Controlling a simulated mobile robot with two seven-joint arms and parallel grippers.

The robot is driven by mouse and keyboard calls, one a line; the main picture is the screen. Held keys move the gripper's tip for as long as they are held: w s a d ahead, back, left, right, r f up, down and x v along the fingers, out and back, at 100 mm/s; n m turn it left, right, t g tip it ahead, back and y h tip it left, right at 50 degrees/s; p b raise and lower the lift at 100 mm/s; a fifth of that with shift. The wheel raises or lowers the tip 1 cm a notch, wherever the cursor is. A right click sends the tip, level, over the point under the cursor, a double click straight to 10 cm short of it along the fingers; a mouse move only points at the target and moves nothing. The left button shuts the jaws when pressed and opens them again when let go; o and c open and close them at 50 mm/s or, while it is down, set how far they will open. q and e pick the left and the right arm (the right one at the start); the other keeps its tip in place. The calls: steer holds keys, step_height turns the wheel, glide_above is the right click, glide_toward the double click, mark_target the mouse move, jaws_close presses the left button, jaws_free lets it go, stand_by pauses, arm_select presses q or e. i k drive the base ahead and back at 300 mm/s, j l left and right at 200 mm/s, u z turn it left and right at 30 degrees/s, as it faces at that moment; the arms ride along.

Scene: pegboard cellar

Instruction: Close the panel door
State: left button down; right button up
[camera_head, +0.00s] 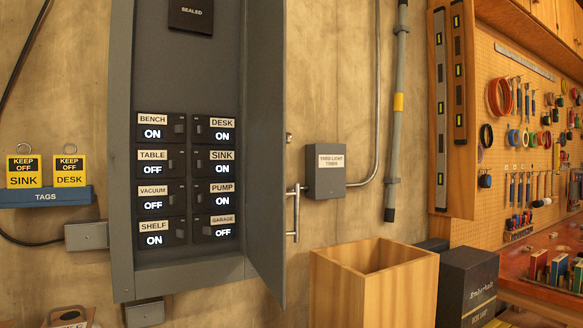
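The grey panel door (265,150) stands open, swung out from the right side of the breaker panel (122,200). A metal handle (295,213) stands out from the door's outer side, near its free edge. Inside the panel are two columns of labelled switches. BENCH, TABLE, VACUUM and SHELF are on the left; DESK, SINK, PUMP and GARAGE are on the right. Neither of my grippers is in view.
An open wooden box (370,285) and a black box (468,285) stand to the right of the door. A blue TAGS shelf (46,197) holds two yellow tags at left. A tool pegboard (520,110) is at far right.

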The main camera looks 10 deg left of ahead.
mark_target(267, 19)
steer(key=i+l+u, duration=0.3)
steer(key=l+u, duration=0.35)
steer(key=i+l+u, duration=0.15)
steer(key=l+u, duration=0.5)
